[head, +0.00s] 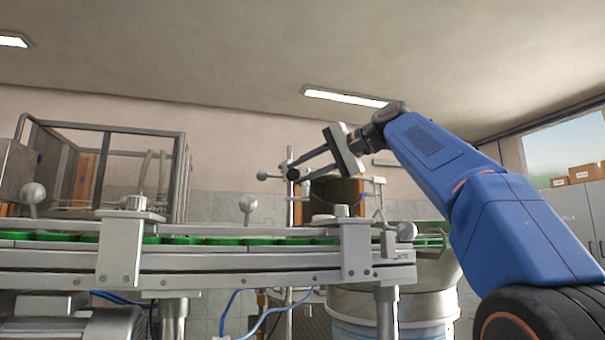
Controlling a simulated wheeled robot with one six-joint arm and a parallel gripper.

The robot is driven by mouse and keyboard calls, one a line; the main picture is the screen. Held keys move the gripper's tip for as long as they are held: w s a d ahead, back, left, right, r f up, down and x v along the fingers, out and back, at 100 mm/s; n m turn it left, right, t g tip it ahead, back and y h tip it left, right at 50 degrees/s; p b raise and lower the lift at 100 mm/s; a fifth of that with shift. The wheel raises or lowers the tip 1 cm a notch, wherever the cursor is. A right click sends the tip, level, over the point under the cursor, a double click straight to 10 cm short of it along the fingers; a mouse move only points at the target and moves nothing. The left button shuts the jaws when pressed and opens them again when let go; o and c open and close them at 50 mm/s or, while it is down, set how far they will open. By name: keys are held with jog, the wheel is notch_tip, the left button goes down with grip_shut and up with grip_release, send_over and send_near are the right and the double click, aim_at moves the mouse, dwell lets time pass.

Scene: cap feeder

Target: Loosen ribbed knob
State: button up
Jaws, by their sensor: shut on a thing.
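The ribbed knob (292,174) is small and dark. It sits on the vertical metal post (290,200) behind the conveyor, near the middle of the head view. My gripper (298,171) reaches in from the right, and its two dark fingers are shut on the knob. The fingers partly cover the knob, so its ribs and any turn of it are too small to tell. A thin rod with a grey ball end (262,176) points left from the post beside the knob.
A conveyor (220,262) carrying several green caps (190,240) runs across below my gripper. A framed guard (110,132) stands at left. A brown open box (345,192) is behind the post. A metal drum (420,305) stands below right. The space above is clear.

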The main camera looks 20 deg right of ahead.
jog(key=h, duration=0.1)
jog(key=n+h, duration=0.1)
jog(key=n+g+h, duration=0.1)
jog(key=shift+a+r, duration=0.25)
jog(key=shift+r, duration=0.1)
jog(key=shift+n+h, duration=0.3)
jog(key=shift+h, duration=0.1)
dwell(0.4)
jog(key=o, duration=1.1)
jog(key=shift+c, duration=0.2)
jog(key=shift+s, duration=0.1)
